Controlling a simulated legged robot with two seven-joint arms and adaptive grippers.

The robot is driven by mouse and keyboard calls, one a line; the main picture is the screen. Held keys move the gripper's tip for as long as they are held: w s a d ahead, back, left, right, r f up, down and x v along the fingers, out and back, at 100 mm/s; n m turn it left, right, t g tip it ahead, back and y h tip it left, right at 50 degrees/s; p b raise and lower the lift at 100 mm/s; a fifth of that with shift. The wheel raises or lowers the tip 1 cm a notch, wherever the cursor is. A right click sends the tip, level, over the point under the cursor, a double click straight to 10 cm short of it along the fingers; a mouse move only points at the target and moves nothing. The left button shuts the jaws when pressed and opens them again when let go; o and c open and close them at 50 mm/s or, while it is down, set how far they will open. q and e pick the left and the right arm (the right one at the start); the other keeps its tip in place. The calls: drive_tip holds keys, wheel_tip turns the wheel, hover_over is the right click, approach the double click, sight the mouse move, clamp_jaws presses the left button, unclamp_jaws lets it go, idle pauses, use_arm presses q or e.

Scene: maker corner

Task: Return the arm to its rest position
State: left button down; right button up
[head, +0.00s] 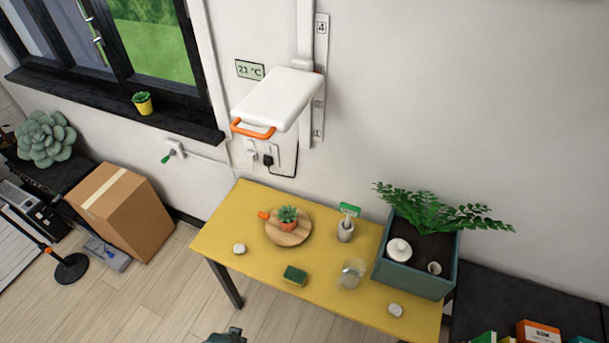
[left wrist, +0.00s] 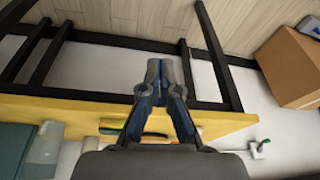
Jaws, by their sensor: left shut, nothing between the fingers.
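My left gripper (head: 226,336) shows only at the bottom edge of the head view, in front of the yellow table (head: 338,318) and below its top. In the left wrist view the same gripper (left wrist: 159,68) has its fingers together, with nothing between them. The table edge and dark legs show around it there. The rest of my left arm is out of the head view. My right gripper is in neither view.
A cardboard box (head: 126,214) stands left. Open floor lies between box and table.

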use_arm(q)
drive_tip(key=s+f+g+b, duration=0.1)
drive_tip(key=s+f, duration=0.1)
drive_tip(key=f, duration=1.1)
drive_tip(key=s+f+b, duration=0.1)
drive_tip(key=s+f, duration=0.2)
drive_tip(key=f, duration=0.9)
drive_tip(key=s+a+f+g+b, duration=0.1)
drive_tip(key=s+a+f+b, duration=0.1)
drive_tip(key=s+f, duration=1.2)
drive_tip(key=shift+s+a+f, duration=0.3)
drive_tip(key=shift+s+a, duration=0.3)
drive_tip(key=shift+s, duration=0.3)
